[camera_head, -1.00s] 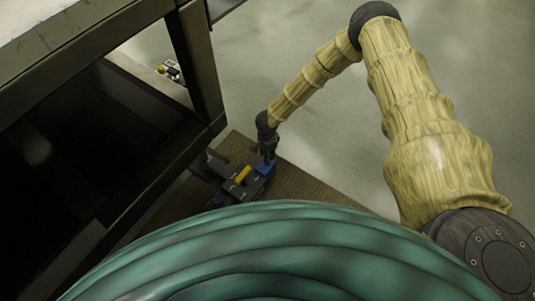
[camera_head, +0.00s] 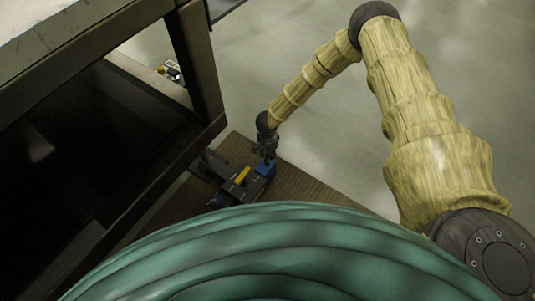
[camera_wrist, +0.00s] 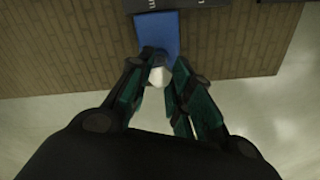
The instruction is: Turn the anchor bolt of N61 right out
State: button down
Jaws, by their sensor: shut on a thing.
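My gripper (camera_wrist: 160,88) points down in the wrist view, its dark green-sided fingers closed around a small whitish piece (camera_wrist: 157,77), which I take to be the bolt. This piece is at the near edge of a blue block (camera_wrist: 158,32). In the head view my gripper (camera_head: 267,160) is over the blue block (camera_head: 264,170), at the right end of a dark plate (camera_head: 240,191) with a yellow part (camera_head: 242,175). The marking N61 cannot be read, and the bolt is hidden in the head view.
The plate lies on a brown slatted mat (camera_head: 300,190) on the grey floor (camera_head: 300,60). A dark-framed bench (camera_head: 205,70) stands close on the left. Open floor lies to the right.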

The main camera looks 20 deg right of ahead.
dwell(0.3)
jog(key=shift+r, duration=0.1)
jog(key=shift+r+p, duration=2.45)
jog(key=shift+r, duration=1)
jog(key=shift+n, duration=0.3)
